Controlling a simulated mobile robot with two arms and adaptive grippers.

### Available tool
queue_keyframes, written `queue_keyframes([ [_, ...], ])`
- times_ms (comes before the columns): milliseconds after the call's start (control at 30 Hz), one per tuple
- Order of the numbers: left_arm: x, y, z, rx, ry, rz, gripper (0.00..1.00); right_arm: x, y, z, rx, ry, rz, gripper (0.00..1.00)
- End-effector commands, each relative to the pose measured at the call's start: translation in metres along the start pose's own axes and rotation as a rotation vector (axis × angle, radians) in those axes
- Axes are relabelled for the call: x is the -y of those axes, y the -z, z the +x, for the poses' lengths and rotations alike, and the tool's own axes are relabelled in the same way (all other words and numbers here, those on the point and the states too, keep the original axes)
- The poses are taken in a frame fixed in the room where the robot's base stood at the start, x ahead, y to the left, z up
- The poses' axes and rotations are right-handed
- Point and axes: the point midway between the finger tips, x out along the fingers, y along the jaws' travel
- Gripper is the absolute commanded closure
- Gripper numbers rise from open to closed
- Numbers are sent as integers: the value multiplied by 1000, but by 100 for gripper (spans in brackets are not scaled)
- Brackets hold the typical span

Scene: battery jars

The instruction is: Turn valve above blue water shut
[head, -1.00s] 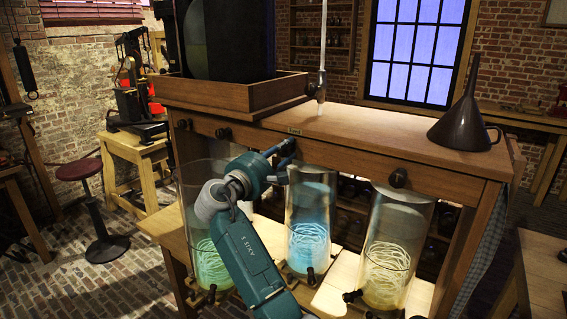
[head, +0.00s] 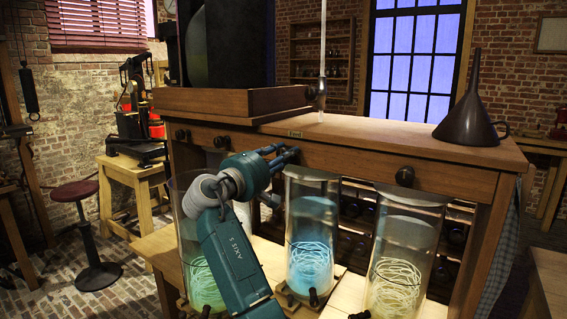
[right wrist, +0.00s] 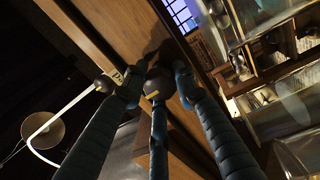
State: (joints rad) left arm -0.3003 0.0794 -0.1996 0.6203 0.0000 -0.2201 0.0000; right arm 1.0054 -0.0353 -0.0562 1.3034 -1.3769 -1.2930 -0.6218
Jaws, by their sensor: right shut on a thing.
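The jar with blue water (head: 310,235) stands in the middle of three glass jars below the bench's front board. It holds a pale coil in blue-lit liquid. My right gripper (head: 287,156) reaches in from the lower left and is shut at the front board, just above and left of this jar. In the right wrist view, my gripper's fingers (right wrist: 157,82) close around a dark round valve knob (right wrist: 156,88). My left gripper is out of view.
A green jar (head: 203,285) is partly behind my right arm, and a yellowish jar (head: 403,250) stands at the right. Other dark knobs (head: 405,176) line the board. A funnel (head: 470,115) and a wooden tray (head: 235,103) stand on the bench top (head: 375,138).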

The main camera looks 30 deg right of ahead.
Motion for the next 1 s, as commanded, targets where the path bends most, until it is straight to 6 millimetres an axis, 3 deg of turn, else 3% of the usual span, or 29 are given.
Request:
queue_keyframes([
  [633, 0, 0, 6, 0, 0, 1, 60, 4, 1, -1, 3, 7, 44, 98],
  [667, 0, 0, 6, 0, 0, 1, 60, 4, 1, -1, 3, 7, 44, 66],
  [1000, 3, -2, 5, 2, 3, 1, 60, 1, 0, -2, 3, 2, 44, 63],
])
